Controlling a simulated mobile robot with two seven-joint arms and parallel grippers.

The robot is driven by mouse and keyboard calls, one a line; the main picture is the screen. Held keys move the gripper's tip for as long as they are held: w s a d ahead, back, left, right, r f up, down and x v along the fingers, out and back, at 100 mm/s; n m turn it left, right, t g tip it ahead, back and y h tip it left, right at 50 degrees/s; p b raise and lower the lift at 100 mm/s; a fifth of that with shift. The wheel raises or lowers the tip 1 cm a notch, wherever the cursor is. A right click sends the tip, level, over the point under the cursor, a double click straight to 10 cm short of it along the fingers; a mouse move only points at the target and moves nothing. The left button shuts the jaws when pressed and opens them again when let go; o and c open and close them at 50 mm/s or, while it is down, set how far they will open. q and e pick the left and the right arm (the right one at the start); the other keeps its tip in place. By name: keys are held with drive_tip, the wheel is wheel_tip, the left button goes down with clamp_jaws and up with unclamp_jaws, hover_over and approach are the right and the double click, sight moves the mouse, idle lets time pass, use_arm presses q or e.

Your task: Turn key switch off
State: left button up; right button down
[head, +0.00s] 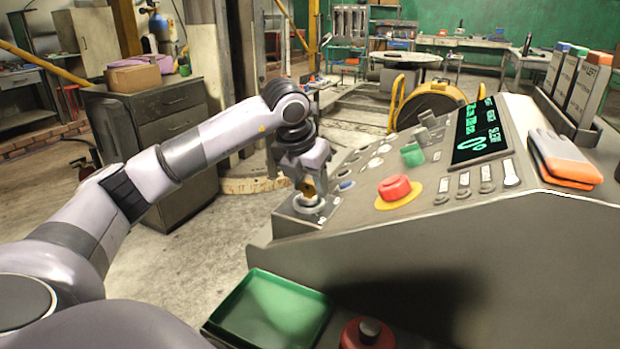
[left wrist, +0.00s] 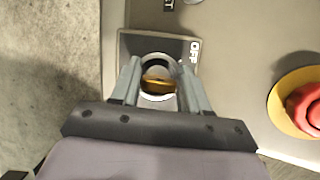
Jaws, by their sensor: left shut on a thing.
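The key switch (head: 308,204) sits in a raised square housing at the near left corner of the control panel. In the left wrist view its round collar (left wrist: 157,98) shows between my fingers, with a brass-coloured key in it. An OFF label (left wrist: 195,50) is at the right of the collar. My left gripper (head: 309,188) points down at the switch and is shut on the key (left wrist: 156,84). The fingers partly hide the key, and I cannot tell its exact angle. My right gripper is not in view.
A red emergency button (head: 395,187) on a yellow disc is right of the switch. A green button (head: 412,155), a display (head: 482,133) and orange gloves (head: 564,160) lie farther along the panel. A green tray (head: 268,310) is below, in front of the panel.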

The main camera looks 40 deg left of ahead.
use_arm(q)
drive_tip(key=n+y, duration=0.1)
drive_tip(key=n, duration=0.3)
drive_tip(key=shift+r+n+g+y+p, duration=0.1)
drive_tip(key=shift+n+g+y+p, duration=0.2)
drive_tip(key=shift+y+p, duration=0.1)
drive_tip(key=shift+a+n+g+y+p, duration=0.15)
drive_tip(key=shift+n+g+y+p, duration=0.25)
drive_tip(key=shift+n, duration=1.6)
drive_tip(key=o, duration=1)
drive_tip(key=shift+c, duration=0.2)
drive_tip(key=shift+s, duration=0.1)
drive_tip(key=p+v, duration=0.1)
drive_tip(key=v, duration=0.6)
drive_tip(key=shift+p, duration=0.3)
